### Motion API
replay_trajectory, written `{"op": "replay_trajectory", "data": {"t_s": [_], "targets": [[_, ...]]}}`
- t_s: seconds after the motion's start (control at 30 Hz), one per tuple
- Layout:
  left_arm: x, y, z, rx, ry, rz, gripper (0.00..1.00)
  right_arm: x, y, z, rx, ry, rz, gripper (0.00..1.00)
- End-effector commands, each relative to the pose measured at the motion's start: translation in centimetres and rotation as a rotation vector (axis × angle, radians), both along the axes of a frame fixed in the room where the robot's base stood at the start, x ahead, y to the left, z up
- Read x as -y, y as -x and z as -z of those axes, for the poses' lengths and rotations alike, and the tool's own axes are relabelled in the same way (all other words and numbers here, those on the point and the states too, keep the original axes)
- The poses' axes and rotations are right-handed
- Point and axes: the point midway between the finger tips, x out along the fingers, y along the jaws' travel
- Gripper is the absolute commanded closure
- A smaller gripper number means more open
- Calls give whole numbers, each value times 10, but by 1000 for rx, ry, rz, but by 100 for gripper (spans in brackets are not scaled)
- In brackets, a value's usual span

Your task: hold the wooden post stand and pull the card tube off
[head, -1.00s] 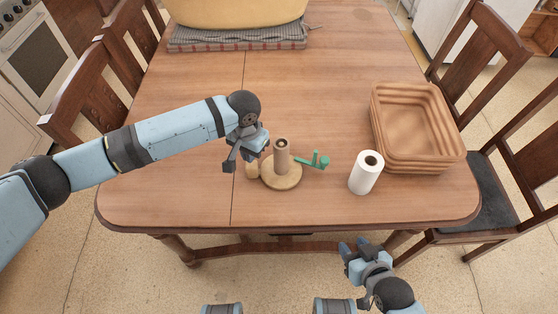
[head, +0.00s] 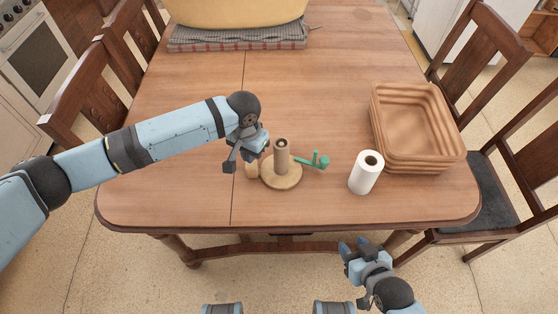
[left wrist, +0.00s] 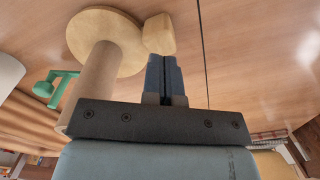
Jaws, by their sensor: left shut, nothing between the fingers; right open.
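The wooden post stand (head: 281,184) is upright on the table, its round base flat on the wood; the base also shows in the left wrist view (left wrist: 120,65). The brown card tube (head: 281,160) is around the post and hides most of it; it also shows in the left wrist view (left wrist: 95,85). My left gripper (head: 254,154) is shut and empty, just left of the tube and apart from it. In the left wrist view its fingers (left wrist: 165,75) are together near the base's edge. My right gripper (head: 352,249) is open and empty, in front of the table.
A small pale wooden block (head: 252,171) is beside the base, close to my left fingers. A green pegged piece (head: 318,161) lies right of the stand. A white paper roll (head: 363,177) and a brown basket (head: 440,158) are farther right. The table's left side is clear.

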Motion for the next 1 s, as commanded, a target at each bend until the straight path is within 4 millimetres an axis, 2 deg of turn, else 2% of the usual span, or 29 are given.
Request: {"op": "replay_trajectory", "data": {"t_s": [1.0], "targets": [[0, 0, 26, 0, 0, 0, 100, 0, 0, 5, 1, -1, 1, 57]]}}
